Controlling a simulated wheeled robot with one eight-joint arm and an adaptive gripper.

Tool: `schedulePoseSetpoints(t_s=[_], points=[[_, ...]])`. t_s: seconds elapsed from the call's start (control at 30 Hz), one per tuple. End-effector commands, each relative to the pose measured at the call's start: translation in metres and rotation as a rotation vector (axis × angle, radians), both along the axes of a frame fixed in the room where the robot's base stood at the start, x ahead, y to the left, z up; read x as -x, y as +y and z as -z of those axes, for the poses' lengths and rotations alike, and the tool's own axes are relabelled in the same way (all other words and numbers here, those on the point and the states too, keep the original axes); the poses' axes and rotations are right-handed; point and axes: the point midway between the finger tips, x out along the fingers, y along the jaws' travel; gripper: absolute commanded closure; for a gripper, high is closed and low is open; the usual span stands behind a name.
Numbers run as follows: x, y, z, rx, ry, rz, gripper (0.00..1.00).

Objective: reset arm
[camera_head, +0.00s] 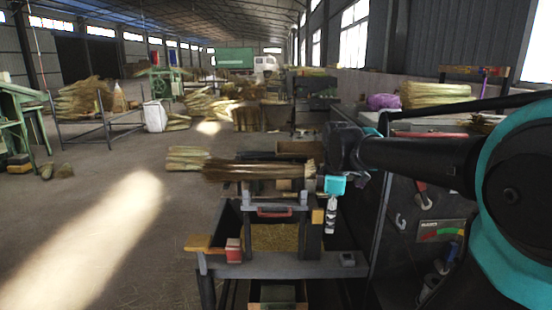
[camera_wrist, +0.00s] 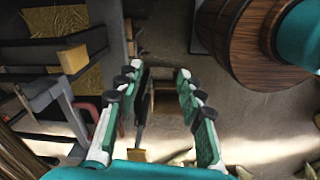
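My gripper (camera_head: 331,214) hangs with its fingers pointing down in the head view, below its teal body, at the right end of the workbench. In the wrist view my gripper (camera_wrist: 163,105) shows two white-and-green fingers with dark pads, spread apart with nothing held between them. A bundle of brown straw (camera_head: 258,170) lies across the upper frame of the bench, to the left of my gripper. My black arm reaches in from the right of the head view. The far side of the gripper is hidden.
The bench (camera_head: 280,266) has a grey frame and a tray of yellowish material (camera_head: 275,237). A dark cabinet with tools (camera_head: 415,230) stands close on the right. In the wrist view a round wooden thing (camera_wrist: 258,42) fills the upper right. Open floor (camera_head: 90,230) lies left.

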Motion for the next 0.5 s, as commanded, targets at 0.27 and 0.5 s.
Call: schedulePoseSetpoints(t_s=[0.27,0.5], points=[[0.012,-0.009,0.050,-0.030,-0.068,0.298,0.62],[0.041,-0.023,0.121,-0.113,-0.168,0.764,0.62]])
